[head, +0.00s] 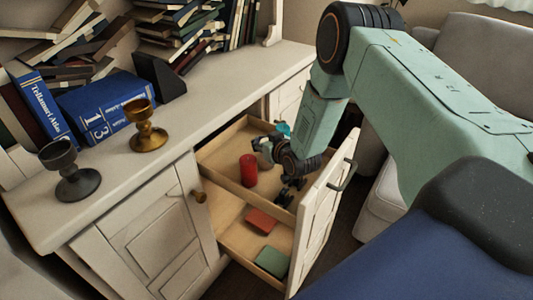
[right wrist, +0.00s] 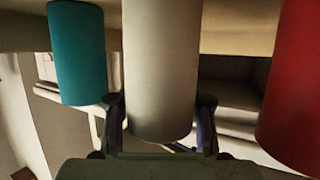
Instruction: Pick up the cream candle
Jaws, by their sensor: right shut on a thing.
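The cream candle (right wrist: 162,65) stands between the two fingers of my right gripper (right wrist: 160,112) in the right wrist view, with a finger touching it on each side. The gripper is shut on it. In the head view my right gripper (head: 266,150) reaches into the open upper drawer (head: 222,153), and it largely hides the cream candle there. A red candle (head: 249,170) stands on the near side of the gripper and a teal candle (head: 284,129) on the far side. Both also show in the right wrist view, red (right wrist: 294,85) and teal (right wrist: 78,55). My left gripper is not in view.
The drawer's white front (head: 322,212) stands close to my right arm. Two goblets, dark (head: 70,172) and brass (head: 147,127), and several books (head: 108,104) stand on the cabinet top.

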